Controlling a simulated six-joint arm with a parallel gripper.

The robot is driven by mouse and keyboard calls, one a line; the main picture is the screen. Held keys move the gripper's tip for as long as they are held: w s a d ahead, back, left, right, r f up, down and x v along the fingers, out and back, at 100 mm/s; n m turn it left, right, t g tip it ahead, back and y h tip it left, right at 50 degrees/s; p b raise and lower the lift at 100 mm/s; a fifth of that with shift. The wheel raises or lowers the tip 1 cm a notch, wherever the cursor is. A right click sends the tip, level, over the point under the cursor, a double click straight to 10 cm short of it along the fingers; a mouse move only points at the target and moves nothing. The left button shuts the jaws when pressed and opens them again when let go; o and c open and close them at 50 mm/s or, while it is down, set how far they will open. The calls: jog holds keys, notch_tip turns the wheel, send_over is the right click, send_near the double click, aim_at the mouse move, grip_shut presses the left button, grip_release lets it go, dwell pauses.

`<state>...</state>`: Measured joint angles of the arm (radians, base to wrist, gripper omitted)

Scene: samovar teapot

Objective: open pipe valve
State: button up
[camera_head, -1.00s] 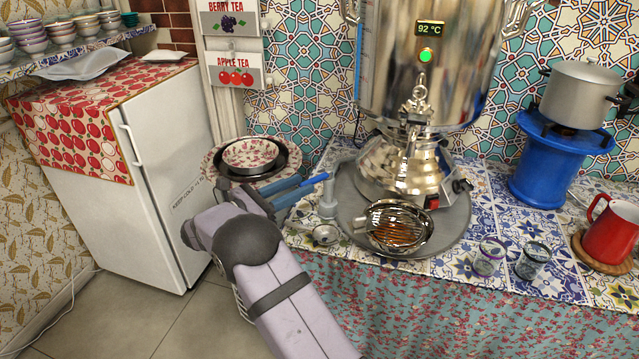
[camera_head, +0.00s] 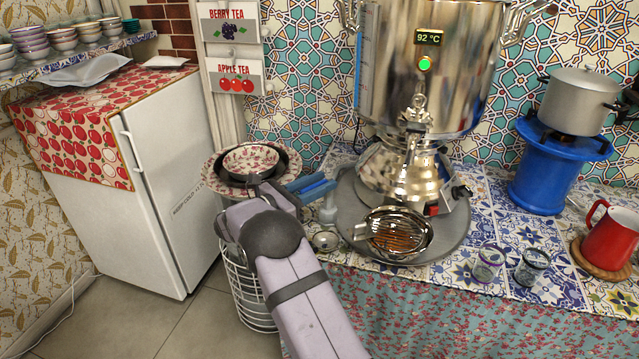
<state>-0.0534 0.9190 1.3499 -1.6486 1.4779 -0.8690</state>
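The large steel samovar (camera_head: 425,70) stands on the patterned table, with its display reading 92 °C and a green light lit. A short grey upright pipe piece (camera_head: 328,211), which may carry the valve, stands at the left of the samovar's base; its details are too small to make out. My gripper (camera_head: 318,187) has blue fingers and lies just left of the pipe piece's top, close to it. I cannot tell whether they touch. My arm hides part of the gripper, and the gap between the fingers is unclear.
A strainer bowl (camera_head: 398,235) sits on the round grey tray (camera_head: 455,240) before the samovar. Two glasses (camera_head: 489,262), a red mug (camera_head: 610,240) and a pot on a blue burner (camera_head: 550,165) stand to the right. A patterned bowl (camera_head: 250,158) and a wire basket (camera_head: 250,295) are at the left.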

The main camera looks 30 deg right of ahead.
jog(key=shift+c, duration=0.3)
grip_shut()
